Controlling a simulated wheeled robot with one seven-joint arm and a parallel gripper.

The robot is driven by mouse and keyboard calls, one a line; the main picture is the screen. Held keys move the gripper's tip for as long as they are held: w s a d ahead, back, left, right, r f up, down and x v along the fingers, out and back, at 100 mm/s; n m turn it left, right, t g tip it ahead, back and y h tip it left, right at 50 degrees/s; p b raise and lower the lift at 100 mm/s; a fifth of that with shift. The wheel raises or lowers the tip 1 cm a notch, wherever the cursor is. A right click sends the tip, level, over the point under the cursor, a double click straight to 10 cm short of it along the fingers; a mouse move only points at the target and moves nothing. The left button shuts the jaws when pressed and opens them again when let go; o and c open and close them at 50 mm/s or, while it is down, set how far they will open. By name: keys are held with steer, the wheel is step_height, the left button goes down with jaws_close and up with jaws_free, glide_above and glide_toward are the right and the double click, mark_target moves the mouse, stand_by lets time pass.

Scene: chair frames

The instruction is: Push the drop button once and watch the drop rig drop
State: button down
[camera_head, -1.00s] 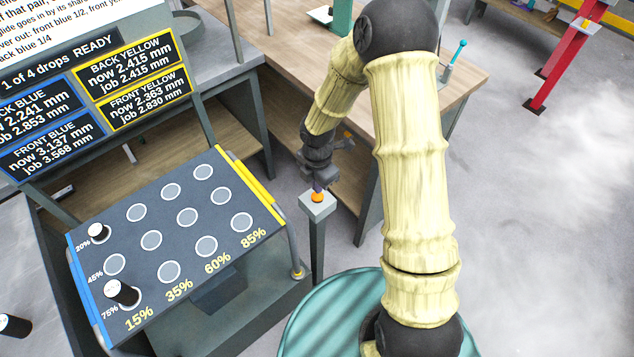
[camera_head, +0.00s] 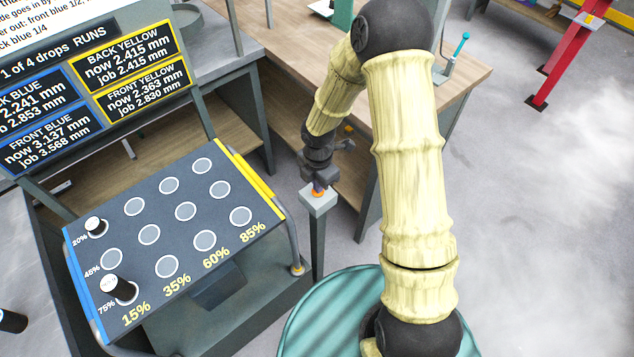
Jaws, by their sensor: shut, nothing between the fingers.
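The orange drop button (camera_head: 317,193) sits on top of a grey post (camera_head: 318,206). My gripper (camera_head: 318,187) is shut and points down, its tips on the button and partly hiding it. The drop rig's dark board (camera_head: 185,210) stands left of the post, with rows of pale round marks, blue and yellow edges and percent labels. Two black cylinders with white tops, one at the 20% row (camera_head: 96,227) and one at the 75% row (camera_head: 118,289), stand on its left side. The sign (camera_head: 85,48) above reads "1 of 4 drops RUNS".
A wooden workbench (camera_head: 455,75) stands behind the post. A red stand (camera_head: 565,55) is at the upper right. Another black cylinder (camera_head: 12,320) is at the lower left edge. The grey floor at the right (camera_head: 540,220) is clear.

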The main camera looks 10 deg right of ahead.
steer(key=shift+r, duration=0.15)
step_height(320, 180, up, 5)
steer(key=p, duration=0.4)
steer(key=shift+p, duration=0.4)
steer(key=shift+r+p, duration=0.2)
steer(key=shift+p, duration=0.1)
steer(key=shift+s, duration=0.1)
steer(key=shift+f, duration=0.1)
stand_by(1.5)
steer(key=s+d+r+m+t, duration=0.1)
steer(key=s+d+r+m, duration=0.3)
steer(key=r+m, duration=0.5)
steer(key=s+d+r+m+t, duration=0.1)
steer(key=s+d+r+m, duration=0.4)
steer(key=m, duration=1)
steer(key=s+r, duration=0.3)
steer(key=r, duration=0.1)
steer(key=shift+s+d+m+t, duration=0.2)
steer(key=shift+m+t, duration=0.1)
steer(key=shift+m, duration=0.1)
